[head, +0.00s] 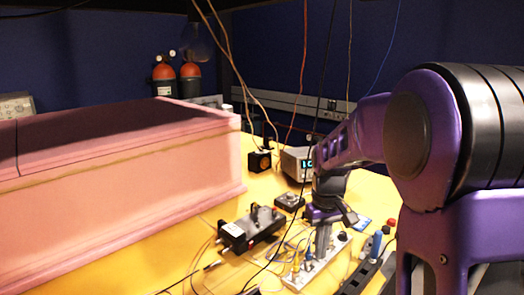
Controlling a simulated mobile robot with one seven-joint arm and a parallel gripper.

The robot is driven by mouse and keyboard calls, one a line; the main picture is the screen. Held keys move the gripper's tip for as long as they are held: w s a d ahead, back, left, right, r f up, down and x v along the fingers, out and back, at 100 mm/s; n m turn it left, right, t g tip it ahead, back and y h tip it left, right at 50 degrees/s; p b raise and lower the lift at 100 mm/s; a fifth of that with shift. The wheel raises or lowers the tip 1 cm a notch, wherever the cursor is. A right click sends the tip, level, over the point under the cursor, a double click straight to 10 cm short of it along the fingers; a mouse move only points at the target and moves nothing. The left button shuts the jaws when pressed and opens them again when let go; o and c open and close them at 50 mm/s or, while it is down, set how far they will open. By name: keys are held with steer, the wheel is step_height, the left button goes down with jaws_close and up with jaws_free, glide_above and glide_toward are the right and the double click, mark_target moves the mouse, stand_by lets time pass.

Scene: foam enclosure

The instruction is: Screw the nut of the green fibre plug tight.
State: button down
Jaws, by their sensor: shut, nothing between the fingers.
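My gripper (323,243) is shut and empty, its fingers pointing down at a pale connector strip (306,275) on the yellow table. Blue plugs (310,255) and a yellow plug (296,267) sit along the strip, left of the fingertips. I cannot make out a green plug or its nut; it may be hidden by my fingers or too small to see. I cannot tell whether the fingertips touch anything on the strip.
The long pink foam enclosure (120,185) fills the left. A black device (248,230) with leads stands left of the strip. A black rack with a blue handle (377,243) is to the right. Thin cables cross the front; more hang behind. A display box (297,160) stands behind.

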step_height(320, 180, up, 6)
steer(key=p, duration=0.5)
